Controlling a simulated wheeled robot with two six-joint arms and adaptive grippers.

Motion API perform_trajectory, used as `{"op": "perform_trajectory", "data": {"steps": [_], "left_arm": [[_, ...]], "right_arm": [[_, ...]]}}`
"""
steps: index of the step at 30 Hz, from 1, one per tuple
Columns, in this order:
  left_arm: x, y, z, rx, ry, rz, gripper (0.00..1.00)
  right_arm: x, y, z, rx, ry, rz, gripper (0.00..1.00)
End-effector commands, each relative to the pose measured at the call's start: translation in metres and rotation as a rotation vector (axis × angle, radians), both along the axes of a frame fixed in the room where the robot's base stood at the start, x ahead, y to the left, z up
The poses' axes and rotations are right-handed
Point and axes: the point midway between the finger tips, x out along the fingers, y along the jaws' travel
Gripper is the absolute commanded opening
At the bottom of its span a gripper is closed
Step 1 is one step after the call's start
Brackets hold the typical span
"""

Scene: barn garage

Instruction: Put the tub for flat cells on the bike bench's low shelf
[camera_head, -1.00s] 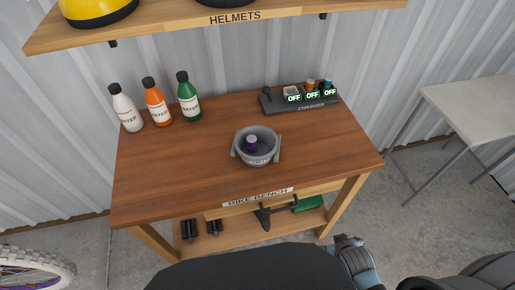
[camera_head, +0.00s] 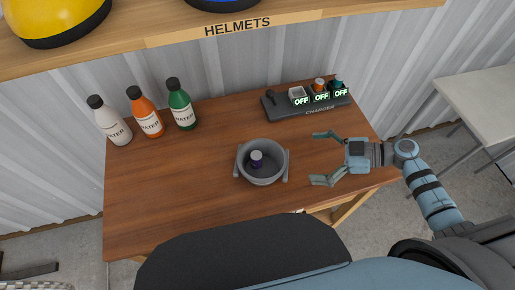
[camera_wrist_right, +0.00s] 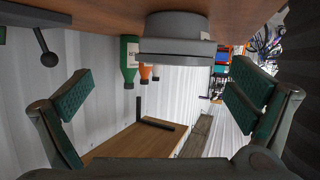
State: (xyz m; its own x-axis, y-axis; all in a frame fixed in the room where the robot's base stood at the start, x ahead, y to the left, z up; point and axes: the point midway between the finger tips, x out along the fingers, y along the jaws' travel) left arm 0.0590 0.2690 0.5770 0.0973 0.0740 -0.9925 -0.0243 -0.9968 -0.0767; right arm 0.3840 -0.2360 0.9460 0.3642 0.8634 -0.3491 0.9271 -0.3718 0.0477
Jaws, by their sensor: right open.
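The grey tub (camera_head: 262,179) with two side handles stands upright on the bike bench top (camera_head: 190,205). A purple cell with a pale top (camera_head: 256,157) is inside it. My right gripper (camera_head: 318,158) is open and empty, just right of the tub, its fingers pointing at it without touching. In the right wrist view, which is upside down, the tub (camera_wrist_right: 175,48) shows ahead between the open fingers. The bench's low shelf is hidden now by my own body and the bench top. My left gripper is not in view.
White, orange and green bottles (camera_head: 181,110) stand at the bench's back left. A black charger (camera_head: 307,105) with OFF signs sits at the back right. The helmets shelf (camera_head: 160,40) hangs above. A pale table (camera_head: 470,110) stands at right. The front left bench top is clear.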

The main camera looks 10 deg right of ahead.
Motion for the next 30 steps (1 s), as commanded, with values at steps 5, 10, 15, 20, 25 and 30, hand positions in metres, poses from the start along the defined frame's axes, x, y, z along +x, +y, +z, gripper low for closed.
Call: {"op": "perform_trajectory", "data": {"steps": [5,10,15,20,25,30], "left_arm": [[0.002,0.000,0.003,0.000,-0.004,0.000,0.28],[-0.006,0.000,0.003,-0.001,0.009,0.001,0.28],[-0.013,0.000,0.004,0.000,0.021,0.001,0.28],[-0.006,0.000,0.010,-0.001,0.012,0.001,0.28],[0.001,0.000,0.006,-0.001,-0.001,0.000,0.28],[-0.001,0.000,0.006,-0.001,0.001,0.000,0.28]], "right_arm": [[-0.005,0.019,-0.015,-0.015,0.071,0.048,1.00],[0.008,0.059,-0.032,-0.012,0.069,0.046,1.00],[0.015,0.080,-0.040,-0.016,0.068,0.046,1.00],[0.024,0.111,-0.040,-0.012,0.067,0.047,1.00],[0.030,0.128,-0.051,-0.016,0.067,0.050,1.00],[0.030,0.127,-0.051,-0.017,0.067,0.049,0.98]]}}
